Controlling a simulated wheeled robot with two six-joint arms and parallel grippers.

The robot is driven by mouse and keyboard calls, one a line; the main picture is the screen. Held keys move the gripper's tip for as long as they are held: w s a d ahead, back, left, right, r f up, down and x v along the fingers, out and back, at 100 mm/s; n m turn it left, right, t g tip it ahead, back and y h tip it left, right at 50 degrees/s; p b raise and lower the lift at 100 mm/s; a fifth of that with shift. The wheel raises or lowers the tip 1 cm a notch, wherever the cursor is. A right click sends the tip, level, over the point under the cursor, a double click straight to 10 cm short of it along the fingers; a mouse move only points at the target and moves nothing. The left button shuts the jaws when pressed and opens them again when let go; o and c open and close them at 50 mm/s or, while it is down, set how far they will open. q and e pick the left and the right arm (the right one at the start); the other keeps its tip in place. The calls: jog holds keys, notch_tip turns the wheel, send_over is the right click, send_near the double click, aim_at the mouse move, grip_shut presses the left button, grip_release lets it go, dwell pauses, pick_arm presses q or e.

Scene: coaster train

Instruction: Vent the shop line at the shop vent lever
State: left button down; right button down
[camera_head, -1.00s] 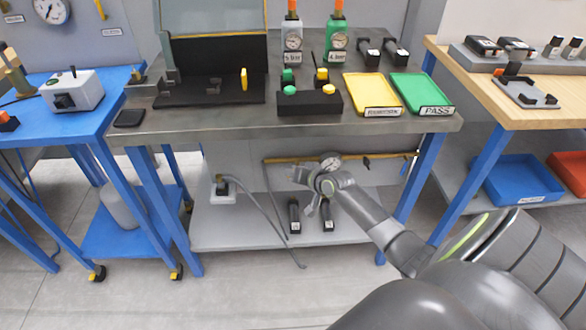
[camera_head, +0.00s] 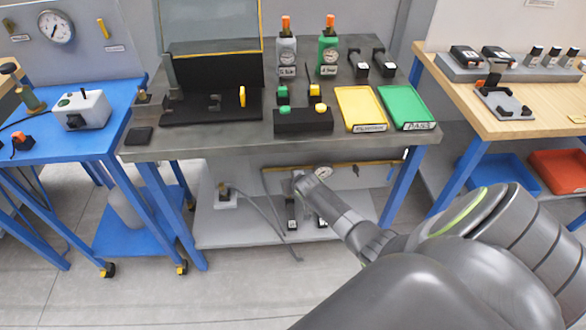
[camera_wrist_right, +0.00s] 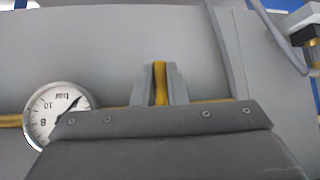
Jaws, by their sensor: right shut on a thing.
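The under-bench line is a yellow pipe (camera_head: 348,164) with a round pressure gauge (camera_head: 322,172) below the metal bench top. My right gripper (camera_head: 299,178) reaches in under the bench, left of the gauge. In the right wrist view, my right gripper (camera_wrist_right: 158,84) is shut on a narrow yellow lever (camera_wrist_right: 160,82), which stands between its fingers. The gauge (camera_wrist_right: 56,112) is at the left there, partly covered by my gripper's body. No label on the lever can be read, and its base is hidden. My left gripper is not in view.
The metal bench (camera_head: 215,145) carries a button box (camera_head: 303,120), a yellow tray (camera_head: 362,107) and a green tray (camera_head: 405,107). Its lower shelf (camera_head: 225,231) holds a hose and black parts. Blue bench legs (camera_head: 396,187) stand right of my arm.

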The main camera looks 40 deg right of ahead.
dwell(0.5)
jog(key=c, duration=1.5)
grip_release()
jog(key=shift+o, duration=0.2)
jog(key=p+v, duration=0.3)
jog(key=v, duration=1.4)
jog(key=shift+a+r, duration=0.2)
